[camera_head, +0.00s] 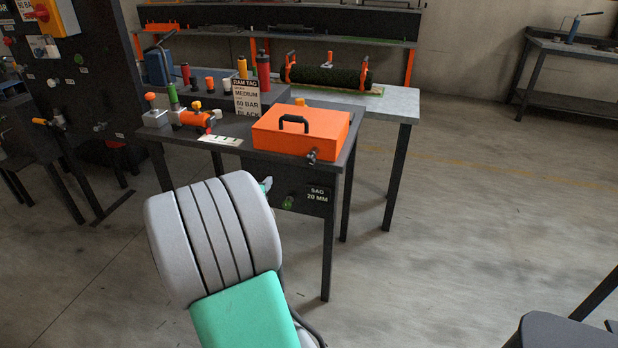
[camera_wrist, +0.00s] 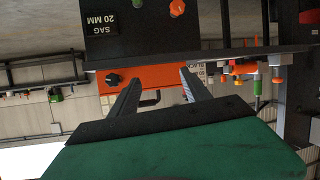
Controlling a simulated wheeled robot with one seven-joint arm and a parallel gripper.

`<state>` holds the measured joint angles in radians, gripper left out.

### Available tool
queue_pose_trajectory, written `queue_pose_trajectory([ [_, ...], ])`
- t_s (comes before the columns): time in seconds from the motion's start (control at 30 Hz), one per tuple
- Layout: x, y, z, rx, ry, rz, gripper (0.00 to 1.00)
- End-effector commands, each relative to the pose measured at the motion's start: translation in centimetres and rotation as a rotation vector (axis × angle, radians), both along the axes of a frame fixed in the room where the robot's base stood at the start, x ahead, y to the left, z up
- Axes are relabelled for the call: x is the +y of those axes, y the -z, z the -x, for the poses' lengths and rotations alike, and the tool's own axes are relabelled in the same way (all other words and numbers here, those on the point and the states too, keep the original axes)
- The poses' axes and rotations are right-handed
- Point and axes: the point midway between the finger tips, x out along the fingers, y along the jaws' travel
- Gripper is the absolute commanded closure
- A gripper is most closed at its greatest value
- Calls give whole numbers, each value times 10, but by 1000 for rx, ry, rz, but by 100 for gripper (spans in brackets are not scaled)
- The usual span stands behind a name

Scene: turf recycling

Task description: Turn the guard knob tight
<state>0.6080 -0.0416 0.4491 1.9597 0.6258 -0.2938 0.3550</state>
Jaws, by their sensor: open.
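The orange guard box (camera_head: 300,130) with a black handle sits at the right end of the dark bench. A dark knob (camera_head: 312,157) sticks out low on its front face, toward the right corner. In the wrist view, which is upside down, the orange face (camera_wrist: 155,76) shows with the black knob (camera_wrist: 112,80) at left. My gripper (camera_wrist: 160,76) is open and empty, its two dark fingers pointing toward the box, apart from it. The knob lies left of the left fingertip there. In the head view my arm hides most of the gripper.
Below the bench top are a green knob (camera_head: 288,202) and a "SAG 20 MM" label (camera_head: 317,194). A RAM TAG sign (camera_head: 246,98) and an orange cylinder (camera_head: 197,118) stand left of the box.

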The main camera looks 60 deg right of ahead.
Motion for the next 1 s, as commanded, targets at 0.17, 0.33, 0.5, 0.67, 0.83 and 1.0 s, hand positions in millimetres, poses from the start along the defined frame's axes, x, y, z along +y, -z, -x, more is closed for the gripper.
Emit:
queue_pose_trajectory([
  [0.17, -95, 23, 75, -22, 148, 300, 44],
  [0.33, -115, 15, 85, -23, 156, 368, 44],
  [0.5, -146, 14, 80, -23, 155, 366, 44],
  [0.67, -172, 15, 74, -24, 152, 366, 44],
  [0.83, -181, 15, 72, -23, 150, 365, 44],
  [1.0, -181, 15, 72, -24, 149, 365, 44],
])
